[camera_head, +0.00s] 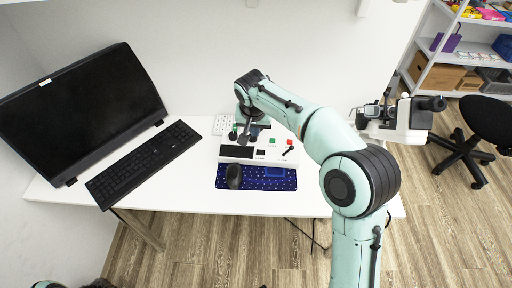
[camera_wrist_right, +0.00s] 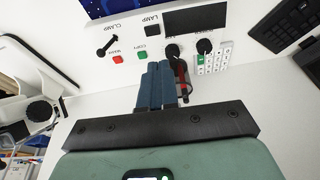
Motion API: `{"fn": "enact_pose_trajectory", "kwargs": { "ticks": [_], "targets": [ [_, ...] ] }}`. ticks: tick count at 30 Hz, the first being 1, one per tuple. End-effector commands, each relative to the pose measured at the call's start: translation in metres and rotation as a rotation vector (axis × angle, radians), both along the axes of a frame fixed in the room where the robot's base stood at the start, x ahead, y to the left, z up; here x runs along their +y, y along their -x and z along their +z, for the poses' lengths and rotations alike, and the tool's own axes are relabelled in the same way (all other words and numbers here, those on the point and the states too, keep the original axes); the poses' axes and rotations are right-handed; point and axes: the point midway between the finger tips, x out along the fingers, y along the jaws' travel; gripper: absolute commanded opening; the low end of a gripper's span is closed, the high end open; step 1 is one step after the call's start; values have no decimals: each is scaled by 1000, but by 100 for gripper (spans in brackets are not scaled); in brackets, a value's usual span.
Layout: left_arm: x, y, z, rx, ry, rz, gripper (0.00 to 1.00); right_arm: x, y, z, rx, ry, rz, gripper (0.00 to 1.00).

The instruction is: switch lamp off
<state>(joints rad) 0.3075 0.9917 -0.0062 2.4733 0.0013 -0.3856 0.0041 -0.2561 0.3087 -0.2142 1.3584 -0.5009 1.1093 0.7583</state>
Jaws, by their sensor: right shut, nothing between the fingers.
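A white control panel (camera_head: 277,159) stands on the desk. Its lamp switch, a small black square labelled LAMP (camera_wrist_right: 152,29), shows in the right wrist view; it is also a small dark patch in the head view (camera_head: 260,152). I cannot tell which way the switch is set. My right gripper (camera_head: 244,137) is over the back left part of the panel. In the wrist view its blue-grey fingers (camera_wrist_right: 160,68) are together and empty, near the green COPY button (camera_wrist_right: 142,57) and a black knob (camera_wrist_right: 172,52), apart from the lamp switch. My left gripper is not in view.
The panel also has a red MARK button (camera_wrist_right: 117,59), a CLAMP lever (camera_wrist_right: 106,46) and a dark display (camera_wrist_right: 196,19). A mouse (camera_head: 234,177) lies on a blue mat (camera_head: 255,185) in front. A keyboard (camera_head: 143,163) and monitor (camera_head: 80,110) stand left, a microscope-like device (camera_head: 402,118) right.

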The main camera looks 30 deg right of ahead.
Motion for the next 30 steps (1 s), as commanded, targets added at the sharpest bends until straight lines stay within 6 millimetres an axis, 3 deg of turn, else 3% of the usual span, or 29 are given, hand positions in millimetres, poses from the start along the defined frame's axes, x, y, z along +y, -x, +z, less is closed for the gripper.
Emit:
{"fn": "enact_pose_trajectory", "kwargs": {
  "ticks": [8, 21, 30],
  "targets": [
    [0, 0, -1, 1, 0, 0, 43, -2, -3, -14, 4, 0, 0, 0],
    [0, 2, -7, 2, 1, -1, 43, -17, -23, -100, 5, 0, 0, 0],
    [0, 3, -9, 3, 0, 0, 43, -16, -23, -134, 2, 1, 2, 0]
  ]
}}
